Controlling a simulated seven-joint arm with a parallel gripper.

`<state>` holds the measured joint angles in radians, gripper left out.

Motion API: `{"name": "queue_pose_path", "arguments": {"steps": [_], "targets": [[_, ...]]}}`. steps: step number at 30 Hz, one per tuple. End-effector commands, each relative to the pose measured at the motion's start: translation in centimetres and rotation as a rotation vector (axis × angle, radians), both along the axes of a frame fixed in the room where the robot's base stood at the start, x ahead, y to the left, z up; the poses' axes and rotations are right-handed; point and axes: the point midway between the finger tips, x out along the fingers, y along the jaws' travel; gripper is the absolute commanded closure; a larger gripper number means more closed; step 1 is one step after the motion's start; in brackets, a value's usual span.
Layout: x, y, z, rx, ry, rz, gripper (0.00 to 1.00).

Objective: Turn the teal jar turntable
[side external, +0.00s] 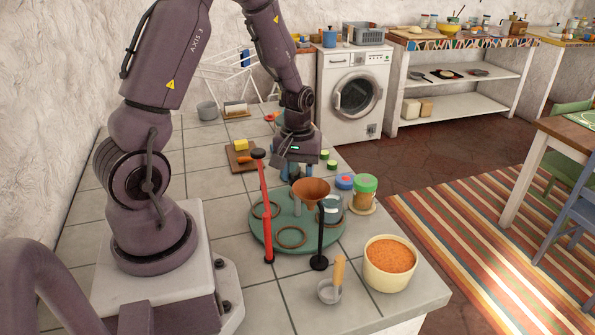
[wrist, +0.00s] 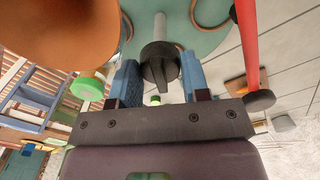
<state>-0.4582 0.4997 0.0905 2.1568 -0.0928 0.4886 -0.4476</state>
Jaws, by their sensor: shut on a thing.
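The teal turntable (side external: 318,238) is a round disc on the tiled counter, with several brown rings on it and a jar (side external: 330,210) at its right side. In the wrist view its teal surface (wrist: 205,42) lies behind a black knob (wrist: 160,66) on a pale post. My gripper (side external: 296,171) is above the far part of the turntable, pointing down. In the wrist view its blue fingers (wrist: 160,82) are shut on the black knob, one on each side. In the side view the knob is hidden around the fingers and a copper funnel (side external: 311,187).
A red post (side external: 266,215) with a black top and a short black post (side external: 321,235) stand close to the turntable. A green-lidded jar (side external: 365,190) stands to the right. A tub of orange grains (side external: 390,265) and a small metal cup (side external: 328,291) are in front.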

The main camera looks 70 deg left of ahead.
Motion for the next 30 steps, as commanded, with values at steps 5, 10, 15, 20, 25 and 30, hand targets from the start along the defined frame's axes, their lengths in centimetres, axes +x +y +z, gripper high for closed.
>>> {"name": "queue_pose_path", "arguments": {"steps": [5,10,15,20,25,30], "targets": [[0.0,0.0,0.07,0.0,0.0,-0.091,1.0],[0.0,0.0,0.07,0.0,0.0,-0.175,1.0],[-0.01,0.02,0.07,0.0,0.0,-0.258,1.0],[0.0,0.0,0.07,0.0,0.0,-0.341,1.0],[0.0,0.0,0.07,0.0,0.0,-0.424,1.0],[-0.01,0.02,0.07,0.0,0.0,-0.509,1.0]]}}
